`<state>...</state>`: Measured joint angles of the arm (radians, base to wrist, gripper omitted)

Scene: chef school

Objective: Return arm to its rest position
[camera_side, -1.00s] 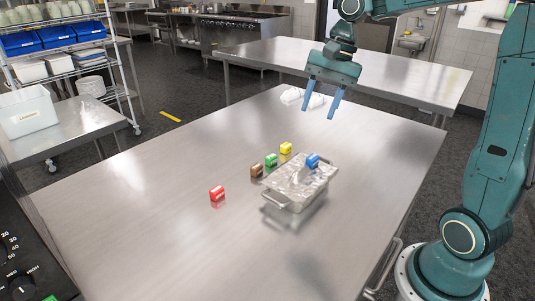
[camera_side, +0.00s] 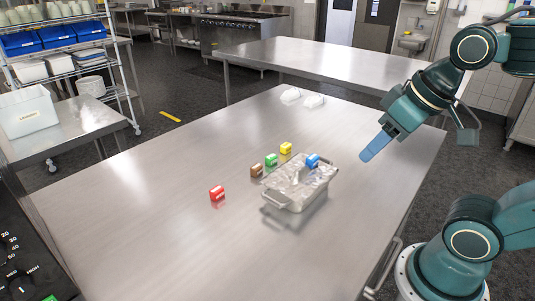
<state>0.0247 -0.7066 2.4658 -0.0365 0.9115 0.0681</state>
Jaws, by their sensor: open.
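My gripper (camera_side: 372,150) is in the air over the right side of the steel table (camera_side: 130,215), to the right of the metal tray. It is seen nearly edge-on, so one blue finger mostly covers the other; it is open and nothing shows in it. My arm is folded back toward the right edge of the view, with its upper links partly out of frame.
A metal tray (camera_side: 272,199) with a blue block (camera_side: 312,160) on it stands on the table. Yellow (camera_side: 286,148), green (camera_side: 271,159), brown (camera_side: 256,170) and red (camera_side: 217,193) blocks lie left of it. White objects (camera_side: 290,95) lie at the far edge. The table's left is clear.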

